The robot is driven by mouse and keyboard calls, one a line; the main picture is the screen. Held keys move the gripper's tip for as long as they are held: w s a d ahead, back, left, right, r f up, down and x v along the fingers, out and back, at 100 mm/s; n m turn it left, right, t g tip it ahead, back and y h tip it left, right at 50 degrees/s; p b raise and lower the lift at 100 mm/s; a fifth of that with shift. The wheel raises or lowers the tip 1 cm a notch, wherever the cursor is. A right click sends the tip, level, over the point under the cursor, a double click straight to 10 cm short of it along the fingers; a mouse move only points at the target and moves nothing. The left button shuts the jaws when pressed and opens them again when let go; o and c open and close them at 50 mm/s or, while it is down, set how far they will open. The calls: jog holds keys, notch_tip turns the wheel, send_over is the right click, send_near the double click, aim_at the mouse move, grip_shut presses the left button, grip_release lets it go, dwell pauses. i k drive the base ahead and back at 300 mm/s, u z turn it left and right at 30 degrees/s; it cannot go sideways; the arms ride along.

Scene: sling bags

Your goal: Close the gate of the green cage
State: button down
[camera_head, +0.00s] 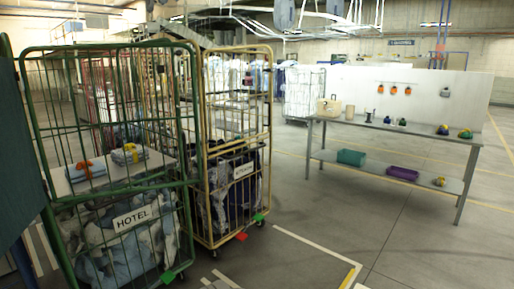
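The green cage (187,130) stands at the left, close to me. It is a tall wheeled cage of green tube and wire mesh. A white HOTEL sign (132,218) hangs on its lower front, with pale and blue cloth bundled behind it. Folded blue cloths with orange items (85,170) lie at mid height. Overlapping green bars make it hard to tell which part is the gate and how far it stands open. My gripper is not in view.
A yellow cage (269,120) with dark bags stands right beside the green cage. A dark teal panel (14,165) covers the left edge. A grey table (400,130) with small items stands at the right. Open floor (310,225) with white and yellow lines lies between.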

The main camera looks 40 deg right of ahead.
aim_at(24, 85)
jog(key=z, duration=0.45)
jog(key=i, duration=1.2)
jog(key=u, duration=0.55)
